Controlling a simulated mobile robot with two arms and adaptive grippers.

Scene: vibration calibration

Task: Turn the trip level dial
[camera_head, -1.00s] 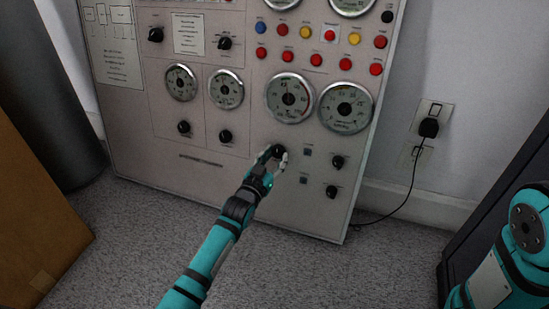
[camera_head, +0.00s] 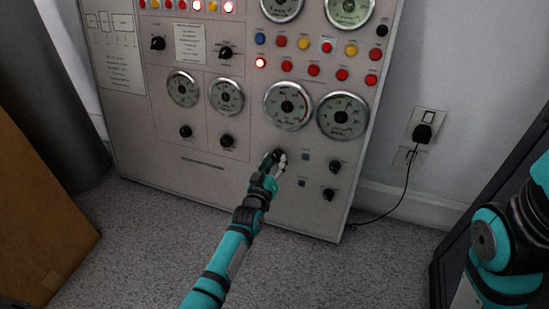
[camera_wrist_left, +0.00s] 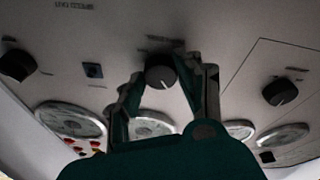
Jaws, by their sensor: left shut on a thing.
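A grey control panel (camera_head: 190,215) stands against the wall. My left gripper (camera_head: 274,160) is at its lower middle, shut on a black dial knob. In the left wrist view the knob (camera_wrist_left: 160,76) sits between the fingers (camera_wrist_left: 166,84), with a white pointer line on its face. The label above it is too blurred to read, so I cannot confirm it is the trip level dial. In the head view the fingers largely hide the knob. My right arm shows at the right edge, but its gripper is out of view.
Black knobs (camera_head: 336,167) and (camera_head: 329,194) are right of the gripper, with small square buttons (camera_head: 305,156) between. Round gauges (camera_head: 288,106) are above. One red lamp (camera_head: 261,62) is lit. A cable from a wall plug (camera_head: 422,133) hangs at right. The floor in front is clear.

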